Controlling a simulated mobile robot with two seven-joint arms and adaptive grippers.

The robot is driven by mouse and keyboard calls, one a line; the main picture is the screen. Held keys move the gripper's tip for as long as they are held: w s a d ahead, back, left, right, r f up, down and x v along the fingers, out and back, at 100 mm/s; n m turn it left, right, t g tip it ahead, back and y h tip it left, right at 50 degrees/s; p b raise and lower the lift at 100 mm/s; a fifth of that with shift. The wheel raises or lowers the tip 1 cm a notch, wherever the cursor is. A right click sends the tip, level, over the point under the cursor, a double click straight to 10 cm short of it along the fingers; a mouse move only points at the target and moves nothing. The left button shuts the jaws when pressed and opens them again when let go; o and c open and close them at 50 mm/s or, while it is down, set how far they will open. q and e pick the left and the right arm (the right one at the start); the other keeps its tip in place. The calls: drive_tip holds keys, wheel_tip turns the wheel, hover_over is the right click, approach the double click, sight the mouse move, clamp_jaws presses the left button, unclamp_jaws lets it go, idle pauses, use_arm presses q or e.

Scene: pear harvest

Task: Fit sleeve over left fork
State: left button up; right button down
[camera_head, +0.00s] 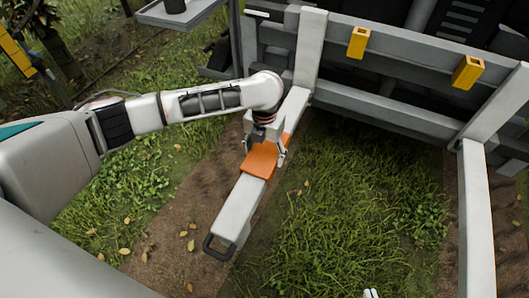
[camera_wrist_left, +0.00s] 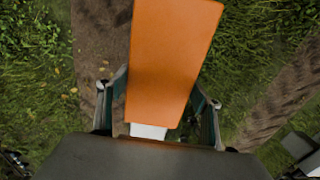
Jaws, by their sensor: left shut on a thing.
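A long pale sleeve (camera_head: 237,206) with an orange band (camera_head: 260,159) and a dark loop handle (camera_head: 217,246) at its near end lies in line with the left fork (camera_head: 293,104). I cannot tell where sleeve and fork meet or how far they overlap. My left gripper (camera_head: 265,147) is shut on the sleeve at the orange band. In the left wrist view the orange band (camera_wrist_left: 167,60) fills the space between the fingers. A small pale tip, apparently of my right gripper (camera_head: 371,293), shows at the bottom edge; its fingers are mostly hidden.
The right fork (camera_head: 475,215) stands apart at the right. A grey crossbar frame (camera_head: 400,105) with two yellow brackets (camera_head: 358,42) closes off the back. Grass (camera_head: 355,190) lies between the forks. A grey tray (camera_head: 190,14) is at the top left.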

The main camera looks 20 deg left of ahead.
use_arm(q)
drive_tip(key=o, duration=1.8)
use_arm(e)
drive_tip(key=shift+f, duration=0.1)
use_arm(q)
drive_tip(key=shift+r, duration=0.1)
drive_tip(key=shift+r+p, duration=0.95)
drive_tip(key=shift+r, duration=0.65)
drive_tip(key=shift+r+p, duration=1.1)
drive_tip(key=shift+r, duration=0.75)
use_arm(e)
drive_tip(key=w+r+t, duration=0.1)
drive_tip(key=w+r, duration=0.2)
drive_tip(key=r, duration=0.5)
drive_tip(key=shift+w+r+t, duration=0.2)
drive_tip(key=shift+w+t, duration=0.05)
drive_tip(key=shift+t, duration=0.05)
